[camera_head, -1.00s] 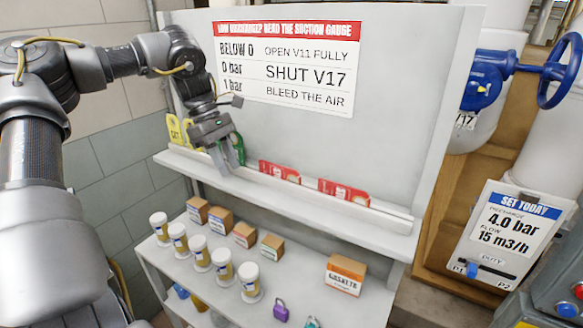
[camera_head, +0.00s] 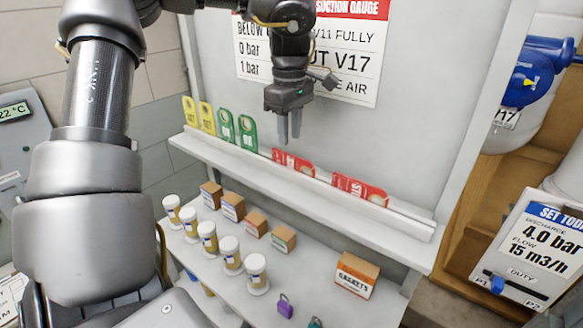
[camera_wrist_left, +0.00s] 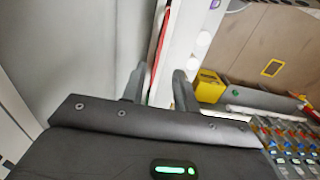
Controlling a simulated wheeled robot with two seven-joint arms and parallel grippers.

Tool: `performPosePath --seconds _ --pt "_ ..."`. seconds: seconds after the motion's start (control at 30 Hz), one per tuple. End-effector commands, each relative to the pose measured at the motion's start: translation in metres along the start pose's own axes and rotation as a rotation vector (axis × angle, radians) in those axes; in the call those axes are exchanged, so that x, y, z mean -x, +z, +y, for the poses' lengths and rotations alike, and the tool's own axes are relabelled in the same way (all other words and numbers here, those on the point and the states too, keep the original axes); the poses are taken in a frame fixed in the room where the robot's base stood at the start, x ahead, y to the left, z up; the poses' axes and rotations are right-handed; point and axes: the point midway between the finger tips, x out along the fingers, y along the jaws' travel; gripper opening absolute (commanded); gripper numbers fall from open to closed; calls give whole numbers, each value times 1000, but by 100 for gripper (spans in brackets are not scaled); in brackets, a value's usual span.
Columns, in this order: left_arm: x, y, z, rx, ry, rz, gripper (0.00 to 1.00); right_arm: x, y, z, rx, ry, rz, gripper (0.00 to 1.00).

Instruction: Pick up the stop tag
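Two red tags stand low along the narrow ledge of the white board in the head view. The left red tag (camera_head: 293,161) is close below my left gripper (camera_head: 289,138); the other red tag (camera_head: 360,189) is farther right. Their lettering is too small to read surely. My left gripper points down, its fingers apart with nothing between them in the head view. In the left wrist view, the thin red edge of a tag (camera_wrist_left: 158,45) shows beyond the gap between the fingers (camera_wrist_left: 159,88). My right gripper is not in view.
Yellow tags (camera_head: 207,117) and green tags (camera_head: 247,133) stand upright left on the ledge (camera_head: 320,186). The lower shelf holds several white-capped jars (camera_head: 231,253), small boxes (camera_head: 256,223), a gaskets box (camera_head: 354,273) and a purple padlock (camera_head: 285,306). A printed sign (camera_head: 350,60) hangs behind.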

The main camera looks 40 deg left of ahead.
Motion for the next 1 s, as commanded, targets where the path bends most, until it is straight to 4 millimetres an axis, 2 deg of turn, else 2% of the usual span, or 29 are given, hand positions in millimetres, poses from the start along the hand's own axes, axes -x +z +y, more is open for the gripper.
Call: performPosePath --seconds 0.27,0.43,0.6,0.87,1.0 --pt "-10 0 0 -1 -2 -2 30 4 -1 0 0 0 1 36" --pt "-33 1 3 -1 -5 -4 30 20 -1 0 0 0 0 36" --pt "-53 1 3 -1 -2 -3 30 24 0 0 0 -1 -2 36" --pt "-58 2 3 -1 1 -1 30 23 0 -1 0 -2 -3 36" --pt "-57 1 3 -1 1 -1 14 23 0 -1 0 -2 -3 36"
